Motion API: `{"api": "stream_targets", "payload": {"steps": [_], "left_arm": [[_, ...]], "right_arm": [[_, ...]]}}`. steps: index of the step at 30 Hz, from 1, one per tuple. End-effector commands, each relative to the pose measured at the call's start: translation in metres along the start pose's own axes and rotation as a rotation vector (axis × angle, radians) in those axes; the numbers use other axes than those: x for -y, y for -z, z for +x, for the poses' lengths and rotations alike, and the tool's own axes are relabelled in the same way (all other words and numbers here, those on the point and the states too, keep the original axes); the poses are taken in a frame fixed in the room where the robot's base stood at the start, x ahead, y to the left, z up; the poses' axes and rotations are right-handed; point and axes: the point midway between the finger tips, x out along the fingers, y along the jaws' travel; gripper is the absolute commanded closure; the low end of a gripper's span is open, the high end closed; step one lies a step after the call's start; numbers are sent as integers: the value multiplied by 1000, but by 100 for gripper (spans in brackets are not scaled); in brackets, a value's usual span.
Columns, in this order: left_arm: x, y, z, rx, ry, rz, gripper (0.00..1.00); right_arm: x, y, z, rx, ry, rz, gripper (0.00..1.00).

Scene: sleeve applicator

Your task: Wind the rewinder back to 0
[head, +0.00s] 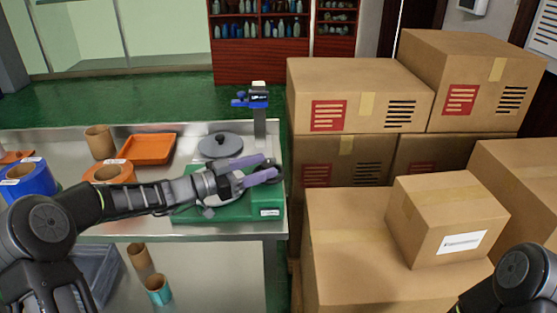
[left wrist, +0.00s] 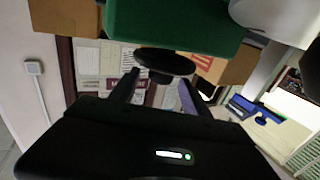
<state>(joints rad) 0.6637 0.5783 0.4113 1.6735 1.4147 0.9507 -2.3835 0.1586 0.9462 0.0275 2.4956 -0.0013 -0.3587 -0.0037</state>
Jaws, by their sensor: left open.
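My right gripper is out of view.
Stacked cardboard boxes (head: 345,75) stand close to the right of the table.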

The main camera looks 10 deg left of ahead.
Motion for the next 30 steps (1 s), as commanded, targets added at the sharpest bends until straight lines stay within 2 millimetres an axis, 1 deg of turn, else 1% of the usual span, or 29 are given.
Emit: {"api": "stream_targets", "payload": {"steps": [1, 3, 9, 13, 20, 23, 30], "left_arm": [[-1, 2, 9, -1, -3, 0, 45], [-1, 2, 20, -2, -2, 0, 45], [0, 1, 47, -1, -1, -1, 45], [0, 1, 54, 0, 0, 0, 45], [0, 0, 54, 0, 1, 0, 45], [0, 0, 54, 0, 1, 0, 51], [0, 0, 54, 0, 1, 0, 71]], "right_arm": [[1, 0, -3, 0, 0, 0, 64], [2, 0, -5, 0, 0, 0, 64], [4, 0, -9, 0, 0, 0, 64], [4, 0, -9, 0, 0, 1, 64], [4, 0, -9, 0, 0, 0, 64], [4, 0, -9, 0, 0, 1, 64], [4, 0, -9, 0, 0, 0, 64]]}}
